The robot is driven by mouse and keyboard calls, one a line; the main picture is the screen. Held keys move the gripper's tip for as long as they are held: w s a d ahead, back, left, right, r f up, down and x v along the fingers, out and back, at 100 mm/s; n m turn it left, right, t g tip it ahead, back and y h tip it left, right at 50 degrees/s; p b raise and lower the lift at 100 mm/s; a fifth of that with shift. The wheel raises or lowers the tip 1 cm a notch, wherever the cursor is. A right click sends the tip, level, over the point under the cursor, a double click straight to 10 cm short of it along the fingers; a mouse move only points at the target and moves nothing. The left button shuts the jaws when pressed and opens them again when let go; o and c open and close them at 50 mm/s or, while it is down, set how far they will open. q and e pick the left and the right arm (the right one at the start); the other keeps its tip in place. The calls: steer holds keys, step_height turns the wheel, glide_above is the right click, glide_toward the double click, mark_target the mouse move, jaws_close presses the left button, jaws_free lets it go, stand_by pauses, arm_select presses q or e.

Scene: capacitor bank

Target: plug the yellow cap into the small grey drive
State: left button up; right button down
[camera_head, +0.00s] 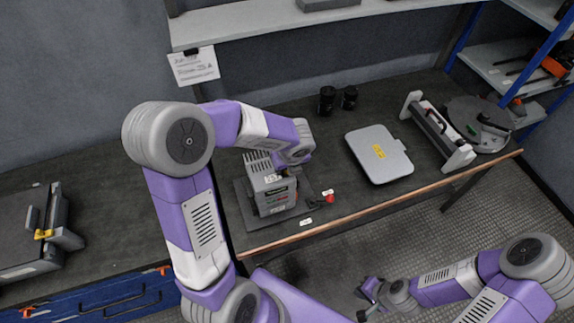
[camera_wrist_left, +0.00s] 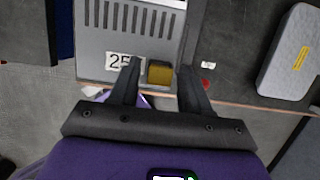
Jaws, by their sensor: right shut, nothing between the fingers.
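The small grey drive (camera_head: 272,192) stands on a dark mat at the middle of the bench; in the left wrist view its vented top (camera_wrist_left: 125,35) carries a "25" label. The yellow cap (camera_wrist_left: 159,73) shows at the drive's near edge; I cannot tell whether it is seated. My left gripper (camera_wrist_left: 158,75) is open, its fingers on either side of the cap with a small gap visible at each side. In the head view my left arm hides its fingers and the cap. My right gripper (camera_head: 367,300) is shut and empty, low in front of the bench.
A flat grey case (camera_head: 378,153) lies right of the drive, with two black cylinders (camera_head: 338,99) behind it. A small red part (camera_head: 329,196) lies near the bench's front edge. A grey device with a yellow piece (camera_head: 44,234) stands far left. A shelf overhangs the back.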

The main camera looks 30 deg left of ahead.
arm_select(q)
steer(key=shift+o, duration=0.5)
steer(key=shift+r, duration=0.1)
steer(key=p+v, duration=0.2)
steer(key=v, duration=0.5)
steer(key=shift+r, duration=0.25)
steer(key=shift+d+f, duration=0.1)
steer(key=shift+f, duration=0.05)
